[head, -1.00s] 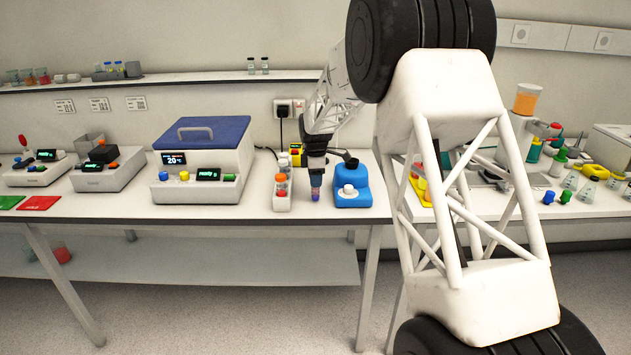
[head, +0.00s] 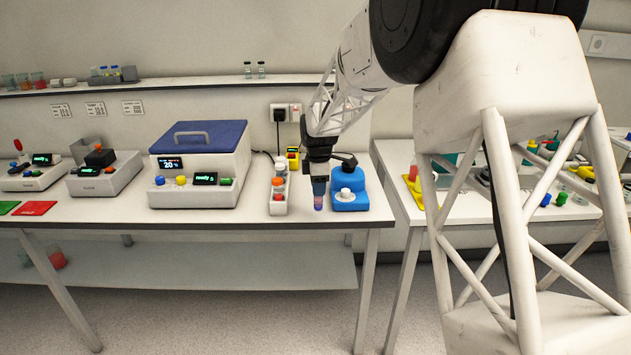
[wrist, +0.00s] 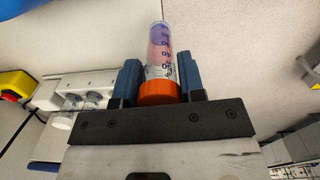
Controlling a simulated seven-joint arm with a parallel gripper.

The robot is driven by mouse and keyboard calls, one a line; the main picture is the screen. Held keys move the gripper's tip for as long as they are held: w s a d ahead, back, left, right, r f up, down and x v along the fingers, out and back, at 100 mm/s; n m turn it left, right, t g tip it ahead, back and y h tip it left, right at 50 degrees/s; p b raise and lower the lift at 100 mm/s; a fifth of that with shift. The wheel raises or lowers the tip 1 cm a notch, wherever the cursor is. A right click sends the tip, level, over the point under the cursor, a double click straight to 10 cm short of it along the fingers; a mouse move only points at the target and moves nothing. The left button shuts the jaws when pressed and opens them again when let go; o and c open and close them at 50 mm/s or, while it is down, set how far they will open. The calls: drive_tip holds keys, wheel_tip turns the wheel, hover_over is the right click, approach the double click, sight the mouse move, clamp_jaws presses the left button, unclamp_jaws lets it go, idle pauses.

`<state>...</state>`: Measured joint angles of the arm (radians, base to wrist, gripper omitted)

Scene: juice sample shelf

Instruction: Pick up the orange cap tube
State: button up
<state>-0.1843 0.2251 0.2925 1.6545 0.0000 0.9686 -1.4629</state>
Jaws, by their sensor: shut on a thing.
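My gripper (head: 319,180) points down over the front part of the left table, between the white tube rack and the blue device. It is shut on the orange cap tube, whose pink and purple lower part (head: 318,202) shows below the jaws. In the wrist view the tube (wrist: 160,52) is clear with violet and pink contents and dark markings. Its orange cap (wrist: 158,93) sits between the two blue-grey fingers (wrist: 160,85). In the head view the cap is hidden by the fingers. I cannot tell how far the tube's bottom is above the table.
The white rack (head: 278,208) with coloured-cap tubes stands just left of my gripper. The blue device (head: 348,203) with a white knob is close on the right. A blue-lidded box (head: 205,138) stands further left. The table's front edge is near.

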drive_tip(key=s+d, duration=0.1)
drive_tip(key=s, duration=0.5)
drive_tip(key=shift+s+r, duration=0.3)
drive_tip(key=shift+d, duration=0.1)
drive_tip(key=shift+w, duration=0.15)
idle(0.4)
drive_tip(key=w+d+r, duration=0.3)
drive_tip(key=w+r, duration=0.1)
drive_tip(key=w, duration=0.3)
drive_tip(key=w+d+r, duration=0.3)
drive_tip(key=w+r, duration=0.1)
drive_tip(key=w, duration=0.4)
drive_tip(key=w+d+r, duration=0.4)
drive_tip(key=w, duration=0.4)
drive_tip(key=shift+r, duration=0.2)
drive_tip(key=shift+f, duration=0.2)
drive_tip(key=shift+f, duration=3.1)
drive_tip(key=shift+f, duration=0.1)
